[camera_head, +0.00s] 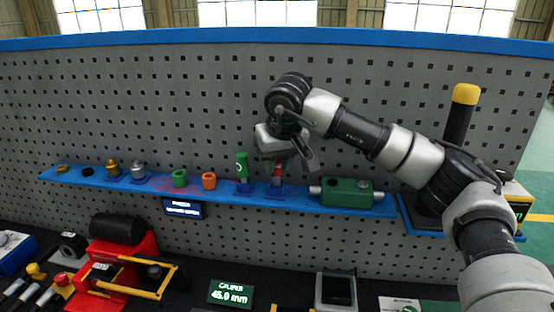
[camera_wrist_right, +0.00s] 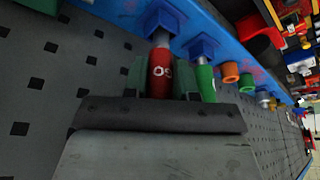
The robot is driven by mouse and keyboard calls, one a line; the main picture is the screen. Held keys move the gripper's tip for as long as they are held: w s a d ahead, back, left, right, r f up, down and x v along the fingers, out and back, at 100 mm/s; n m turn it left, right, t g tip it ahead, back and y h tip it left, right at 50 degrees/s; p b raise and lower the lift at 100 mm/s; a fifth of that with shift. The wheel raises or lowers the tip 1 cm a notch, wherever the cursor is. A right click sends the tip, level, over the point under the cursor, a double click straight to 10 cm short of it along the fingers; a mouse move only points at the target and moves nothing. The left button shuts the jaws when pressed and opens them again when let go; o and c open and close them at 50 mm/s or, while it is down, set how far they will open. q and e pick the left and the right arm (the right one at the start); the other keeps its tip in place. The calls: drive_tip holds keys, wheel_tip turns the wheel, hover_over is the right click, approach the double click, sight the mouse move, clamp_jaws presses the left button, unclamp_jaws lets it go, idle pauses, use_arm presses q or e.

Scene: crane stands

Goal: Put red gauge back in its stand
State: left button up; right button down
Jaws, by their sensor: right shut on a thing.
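The red gauge (camera_wrist_right: 160,72) is held between the two fingers of my right gripper (camera_wrist_right: 160,82). Its metal pin points at a blue stand (camera_wrist_right: 161,20) on the shelf and overlaps it in the wrist view; I cannot tell how far the pin is seated. In the head view the red gauge (camera_head: 279,166) is mostly hidden by my right gripper (camera_head: 283,160), directly above the blue stand (camera_head: 276,190). My left gripper is not in view.
The green gauge (camera_head: 242,166) stands in the neighbouring blue stand, close on the left. Green and orange rings (camera_head: 209,181) stand farther left. The pegboard (camera_head: 200,90) rises behind.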

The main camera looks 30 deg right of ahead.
drive_tip(key=shift+f, duration=0.45)
drive_tip(key=c, duration=0.8)
unclamp_jaws()
drive_tip(key=p+v, duration=0.2)
drive_tip(key=v, duration=0.3)
drive_tip(key=shift+p, duration=0.35)
drive_tip(key=shift+r, duration=0.1)
